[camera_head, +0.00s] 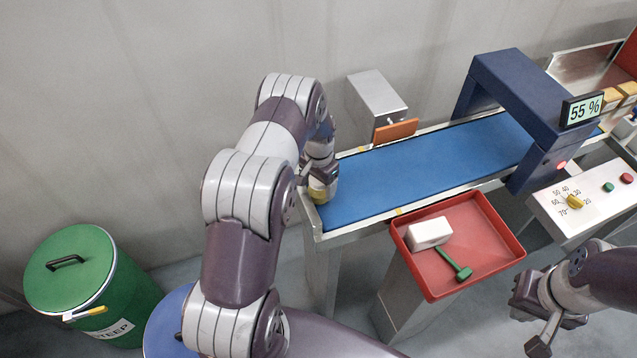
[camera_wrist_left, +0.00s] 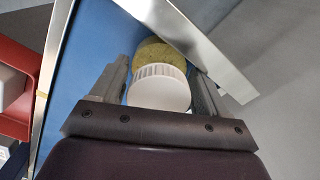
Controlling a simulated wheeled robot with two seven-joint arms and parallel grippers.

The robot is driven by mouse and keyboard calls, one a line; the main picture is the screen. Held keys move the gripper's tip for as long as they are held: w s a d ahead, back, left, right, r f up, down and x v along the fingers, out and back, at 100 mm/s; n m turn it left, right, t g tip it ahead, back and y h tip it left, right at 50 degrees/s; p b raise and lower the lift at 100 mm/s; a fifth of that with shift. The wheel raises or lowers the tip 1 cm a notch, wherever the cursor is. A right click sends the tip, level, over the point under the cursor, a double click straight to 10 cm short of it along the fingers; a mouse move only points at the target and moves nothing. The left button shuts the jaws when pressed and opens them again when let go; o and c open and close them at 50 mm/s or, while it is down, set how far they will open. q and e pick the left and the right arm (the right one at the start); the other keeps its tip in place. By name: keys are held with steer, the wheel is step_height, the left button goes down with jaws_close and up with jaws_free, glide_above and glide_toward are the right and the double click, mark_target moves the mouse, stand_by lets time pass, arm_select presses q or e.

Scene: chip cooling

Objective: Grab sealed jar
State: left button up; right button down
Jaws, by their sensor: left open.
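The jar (camera_head: 320,194) is at the near left end of the blue conveyor belt, mostly hidden behind my left gripper (camera_head: 324,180) in the head view. In the left wrist view the jar (camera_wrist_left: 160,55) has a speckled yellow-green body and a white ridged lid (camera_wrist_left: 160,92) facing the camera. My left gripper (camera_wrist_left: 160,72) is open, with one finger on each side of the lid. I cannot tell whether the fingers touch it. My right gripper (camera_head: 530,325) is at the lower right of the head view, away from the jar; its jaw state is unclear.
The blue belt (camera_head: 430,160) runs right under a dark blue arch (camera_head: 515,90) with a "55 %" display (camera_head: 583,108). A metal rail (camera_wrist_left: 185,45) borders the jar. A red tray (camera_head: 490,240) holds a white block (camera_head: 430,233) and a green tool (camera_head: 455,265). A green bin (camera_head: 75,265) stands left.

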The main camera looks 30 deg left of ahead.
arm_select(q)
steer(key=shift+w+d, duration=0.1)
steer(key=shift+c, duration=0.6)
steer(key=c, duration=0.7)
steer(key=shift+o, duration=0.2)
steer(key=shift+r, duration=0.1)
